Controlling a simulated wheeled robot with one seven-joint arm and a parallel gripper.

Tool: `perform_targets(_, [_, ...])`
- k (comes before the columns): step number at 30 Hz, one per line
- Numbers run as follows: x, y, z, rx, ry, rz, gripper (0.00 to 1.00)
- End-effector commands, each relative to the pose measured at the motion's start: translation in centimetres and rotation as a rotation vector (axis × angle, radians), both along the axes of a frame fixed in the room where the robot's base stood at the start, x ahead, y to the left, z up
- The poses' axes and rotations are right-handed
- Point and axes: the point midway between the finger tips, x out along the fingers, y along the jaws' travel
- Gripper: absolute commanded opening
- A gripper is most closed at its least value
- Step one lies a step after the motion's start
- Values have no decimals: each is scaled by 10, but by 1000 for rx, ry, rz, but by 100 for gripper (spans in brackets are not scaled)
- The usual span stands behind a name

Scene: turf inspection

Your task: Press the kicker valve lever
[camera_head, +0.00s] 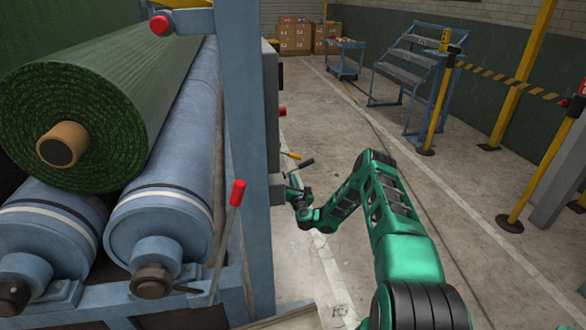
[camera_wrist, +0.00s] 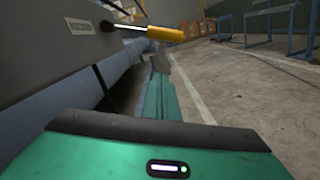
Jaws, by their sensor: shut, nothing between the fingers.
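A lever with a yellow handle (camera_wrist: 155,32) sticks out to the right from a grey box (camera_wrist: 70,35) in the wrist view. A small label sits beside its dark pivot, too blurred to read. The yellow lever also shows in the head view (camera_head: 291,155), on the right side of the blue frame.
A large green turf roll (camera_head: 95,100) rests on blue rollers (camera_head: 175,170) at the left. A red-handled lever (camera_head: 237,193) stands at the frame's front. Blue steps (camera_head: 405,65), a cart (camera_head: 345,58) and yellow posts (camera_head: 440,95) stand farther back. The middle floor is clear.

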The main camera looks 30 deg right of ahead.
Motion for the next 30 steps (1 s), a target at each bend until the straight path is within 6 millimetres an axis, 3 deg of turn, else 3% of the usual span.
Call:
perform_targets(10, [46, -15, 3, 0, -1, -2, 0])
perform_targets(19, [46, -29, 32, -1, 0, 1, 0])
perform_targets(30, [47, -31, 37, 1, 0, 1, 0])
